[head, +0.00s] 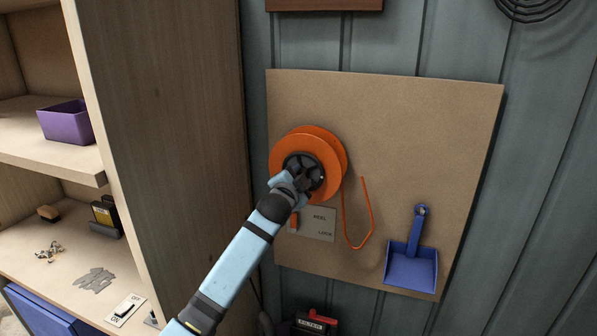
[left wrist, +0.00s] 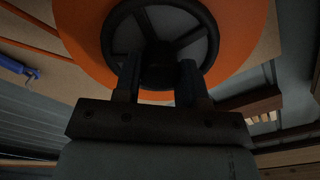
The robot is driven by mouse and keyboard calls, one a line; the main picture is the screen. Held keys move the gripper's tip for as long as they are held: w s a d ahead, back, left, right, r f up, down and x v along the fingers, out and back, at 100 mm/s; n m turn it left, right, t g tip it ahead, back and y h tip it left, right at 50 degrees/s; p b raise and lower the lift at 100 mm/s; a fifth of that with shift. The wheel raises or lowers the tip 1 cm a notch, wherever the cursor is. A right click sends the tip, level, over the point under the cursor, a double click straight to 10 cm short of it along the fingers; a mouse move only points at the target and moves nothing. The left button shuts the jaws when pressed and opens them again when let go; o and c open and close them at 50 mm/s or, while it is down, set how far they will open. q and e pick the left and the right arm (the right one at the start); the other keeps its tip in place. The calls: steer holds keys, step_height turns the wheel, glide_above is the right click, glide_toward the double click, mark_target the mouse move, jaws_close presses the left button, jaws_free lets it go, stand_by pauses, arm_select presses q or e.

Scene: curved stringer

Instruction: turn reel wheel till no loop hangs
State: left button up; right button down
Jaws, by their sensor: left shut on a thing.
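An orange reel (head: 334,150) is mounted on a tan board, with a black spoked wheel (head: 290,164) on its front. The wheel also fills the top of the left wrist view (left wrist: 207,40). An orange cord (head: 346,222) hangs from the reel's right side in a loop, then rises to a point on the board at its right. My left gripper (head: 312,182) is at the wheel. In the left wrist view its two fingers (left wrist: 158,78) are at the wheel's lower part and shut on it; the exact contact is dark. My right gripper is not in view.
A plate (head: 319,227) marked REEL and LOCK with an orange lever (head: 294,221) sits just below the reel, close to my left arm. A blue dustpan (head: 412,266) hangs at the board's lower right. A wooden shelf unit (head: 170,130) stands close on the left.

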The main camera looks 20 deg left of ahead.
arm_select(q)
steer(key=m+p, duration=0.1)
steer(key=m, duration=0.1)
steer(key=m+p, duration=0.1)
steer(key=shift+a+r+m, duration=0.1)
steer(key=shift+r+m, duration=0.2)
steer(key=shift+m, duration=0.1)
steer(key=m+p, duration=0.1)
steer(key=m, duration=0.1)
steer(key=shift+m, duration=0.3)
steer(key=shift+m+p, duration=0.35)
steer(key=shift+m, duration=1.55)
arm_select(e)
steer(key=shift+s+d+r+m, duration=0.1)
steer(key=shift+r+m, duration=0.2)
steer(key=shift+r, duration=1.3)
arm_select(q)
steer(key=o, duration=0.8)
steer(key=shift+w, duration=0.1)
steer(key=shift+o, duration=0.6)
steer(key=shift+f, duration=0.2)
